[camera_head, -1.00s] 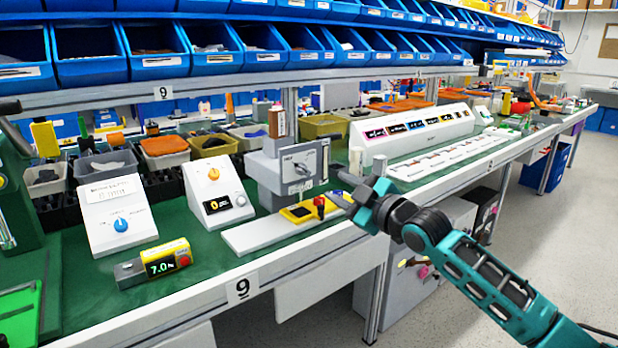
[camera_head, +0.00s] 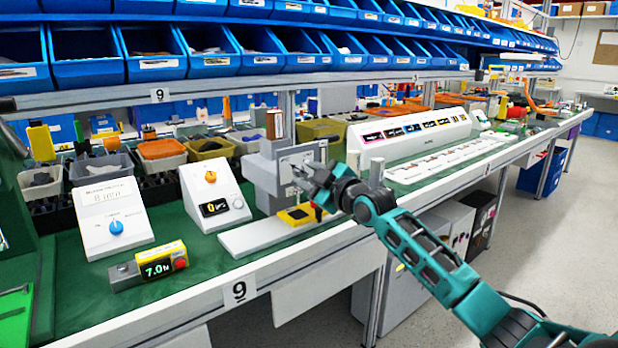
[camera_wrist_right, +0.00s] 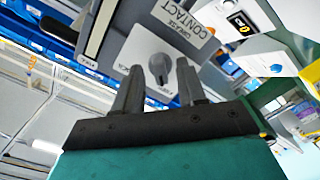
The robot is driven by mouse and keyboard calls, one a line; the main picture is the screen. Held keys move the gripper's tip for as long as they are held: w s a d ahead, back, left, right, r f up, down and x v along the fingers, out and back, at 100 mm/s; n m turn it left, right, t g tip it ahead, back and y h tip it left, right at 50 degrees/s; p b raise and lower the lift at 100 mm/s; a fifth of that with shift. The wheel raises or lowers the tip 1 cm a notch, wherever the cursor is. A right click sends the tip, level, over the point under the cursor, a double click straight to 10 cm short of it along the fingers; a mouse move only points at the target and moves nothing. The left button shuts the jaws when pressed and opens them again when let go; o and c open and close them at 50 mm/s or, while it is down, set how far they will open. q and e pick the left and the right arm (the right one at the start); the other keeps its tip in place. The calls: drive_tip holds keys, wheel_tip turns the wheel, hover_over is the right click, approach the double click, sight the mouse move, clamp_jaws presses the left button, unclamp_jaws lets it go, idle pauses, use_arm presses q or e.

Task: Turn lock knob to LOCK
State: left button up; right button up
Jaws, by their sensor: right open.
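The lock knob (camera_wrist_right: 159,66) is a dark grey rotary knob on the light face plate (camera_wrist_right: 140,45) of a grey upright box (camera_head: 265,172). In the right wrist view the knob lies between and just beyond the two fingertips of my right gripper (camera_wrist_right: 160,80), which is open. Whether a finger touches the knob cannot be told. The small print on the plate is too blurred to read for certain. My left gripper is not in view.
A yellow block (camera_head: 297,215) sits on a pale base below the box. A white device with an orange knob (camera_head: 212,200), one with a blue knob (camera_head: 115,215) and a 7.0 N readout (camera_head: 150,268) stand left on the green bench. A long white panel (camera_head: 415,135) stands to the right.

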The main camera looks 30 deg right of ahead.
clamp_jaws()
idle(0.3)
idle(0.3)
